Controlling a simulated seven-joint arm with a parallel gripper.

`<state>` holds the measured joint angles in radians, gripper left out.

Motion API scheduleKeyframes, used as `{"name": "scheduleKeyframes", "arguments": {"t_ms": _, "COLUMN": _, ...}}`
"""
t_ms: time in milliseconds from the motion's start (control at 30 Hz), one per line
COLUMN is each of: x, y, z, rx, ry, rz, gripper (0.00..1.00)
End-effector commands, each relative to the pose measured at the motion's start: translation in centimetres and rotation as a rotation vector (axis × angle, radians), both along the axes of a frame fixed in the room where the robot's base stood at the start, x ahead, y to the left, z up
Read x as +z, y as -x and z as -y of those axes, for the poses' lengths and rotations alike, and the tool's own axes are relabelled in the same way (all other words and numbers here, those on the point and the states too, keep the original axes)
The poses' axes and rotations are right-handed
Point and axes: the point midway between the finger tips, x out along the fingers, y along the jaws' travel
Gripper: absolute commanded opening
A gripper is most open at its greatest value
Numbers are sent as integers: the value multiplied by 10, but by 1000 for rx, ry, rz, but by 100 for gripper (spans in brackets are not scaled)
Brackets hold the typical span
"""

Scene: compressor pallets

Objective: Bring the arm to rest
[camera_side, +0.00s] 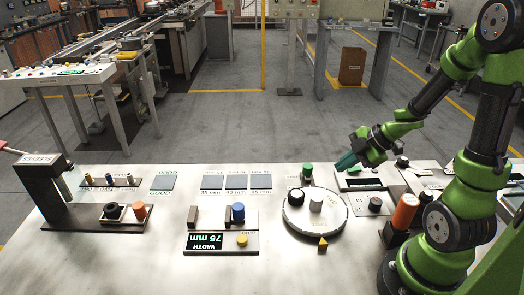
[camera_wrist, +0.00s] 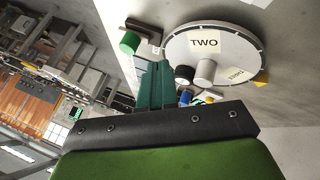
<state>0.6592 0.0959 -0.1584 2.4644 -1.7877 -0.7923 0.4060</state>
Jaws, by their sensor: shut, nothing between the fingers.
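My gripper (camera_side: 347,162) is raised above the white table (camera_side: 105,262), at the back right of the round turntable in the side view. Its teal fingers are together with nothing between them. In the wrist view my gripper (camera_wrist: 155,70) shows its teal fingers side by side, pointing up the picture. The round white turntable (camera_side: 330,228) carries a grey cylinder (camera_side: 316,204) and a black knob-like piece (camera_side: 296,197). The turntable also shows in the wrist view (camera_wrist: 225,40), with a label reading "TWO".
A green cylinder (camera_side: 308,170) stands behind the turntable. A width gauge (camera_side: 222,243) reading 75 mm, with a blue cylinder (camera_side: 238,213), is left of it. A dark press-like stand (camera_side: 60,205) is far left. An orange cylinder (camera_side: 405,211) stands near my arm's base.

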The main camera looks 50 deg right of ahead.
Motion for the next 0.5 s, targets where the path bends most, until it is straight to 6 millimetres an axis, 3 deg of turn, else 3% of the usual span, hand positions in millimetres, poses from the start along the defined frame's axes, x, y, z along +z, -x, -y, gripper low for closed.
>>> {"name": "scheduleKeyframes", "arguments": {"t_ms": 100, "x": 15, "y": 10, "z": 4, "rx": -1, "ry": 3, "rz": 2, "gripper": 0}}
{"name": "scheduleKeyframes", "arguments": {"t_ms": 333, "x": 26, "y": 18, "z": 12, "rx": -12, "ry": 21, "rz": 4, "gripper": 0}}
{"name": "scheduleKeyframes", "arguments": {"t_ms": 433, "x": 30, "y": 8, "z": 32, "rx": -142, "ry": 57, "rz": 40, "gripper": 0}}
{"name": "scheduleKeyframes", "arguments": {"t_ms": 500, "x": 39, "y": -2, "z": 56, "rx": -310, "ry": 91, "rz": 90, "gripper": 0}}
